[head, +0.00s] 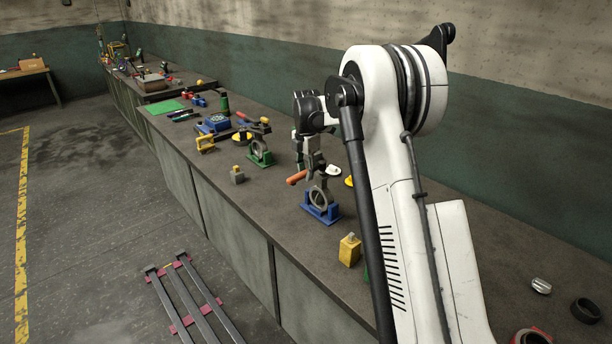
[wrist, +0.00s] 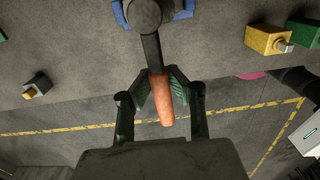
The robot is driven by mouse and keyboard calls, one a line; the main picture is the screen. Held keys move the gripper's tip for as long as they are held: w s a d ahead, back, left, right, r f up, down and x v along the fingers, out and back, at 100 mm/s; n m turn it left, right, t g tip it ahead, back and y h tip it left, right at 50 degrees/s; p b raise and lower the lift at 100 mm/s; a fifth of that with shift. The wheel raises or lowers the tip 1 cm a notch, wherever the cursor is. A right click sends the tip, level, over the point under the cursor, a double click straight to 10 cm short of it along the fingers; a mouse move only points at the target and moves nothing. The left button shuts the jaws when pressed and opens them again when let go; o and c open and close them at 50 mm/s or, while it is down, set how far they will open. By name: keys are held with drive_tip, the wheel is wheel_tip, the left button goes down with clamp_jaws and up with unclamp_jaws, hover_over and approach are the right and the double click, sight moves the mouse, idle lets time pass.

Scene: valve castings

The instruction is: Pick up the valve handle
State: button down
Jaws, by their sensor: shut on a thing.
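The valve handle has an orange grip (wrist: 163,104) on a dark grey lever and shows in the middle of the wrist view. Its orange end also shows in the head view (head: 296,178), pointing left. The lever meets a grey valve casting with a blue base (head: 320,213), which stands upright on the bench; the casting shows at the top of the wrist view (wrist: 151,12). My gripper (wrist: 161,88) is shut on the orange grip, with a green pad on each side. In the head view, my gripper's fingers are hard to separate from the valve.
The long grey bench (head: 228,202) holds a green-based valve (head: 260,158) to the left and a yellow block (head: 350,250) close in front. A small grey block with a yellow top (head: 237,176) stands near the edge. A white cap (head: 333,170) lies behind the valve.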

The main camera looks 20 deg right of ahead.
drive_tip(key=shift+r, duration=0.5)
wheel_tip(320, 180, up, 3)
drive_tip(key=shift+f+b, duration=0.15)
drive_tip(key=shift+b, duration=0.25)
drive_tip(key=s+a+r, duration=0.2)
drive_tip(key=a+r, duration=0.1)
drive_tip(key=a, duration=0.2)
drive_tip(key=s+a+r+b, duration=0.1)
drive_tip(key=s+a+r, duration=0.1)
drive_tip(key=a, duration=0.4)
drive_tip(key=shift+r, duration=0.85)
drive_tip(key=shift+w+d, duration=0.1)
drive_tip(key=shift+d, duration=0.05)
drive_tip(key=p, duration=0.3)
hover_over(306, 170)
wheel_tip(306, 170, down, 4)
drive_tip(key=shift+r+y, duration=0.2)
drive_tip(key=shift+y, duration=0.2)
drive_tip(key=shift+f, duration=0.1)
drive_tip(key=shift+f+b, duration=1.3)
drive_tip(key=shift+f, duration=0.65)
drive_tip(key=shift+f, duration=0.15)
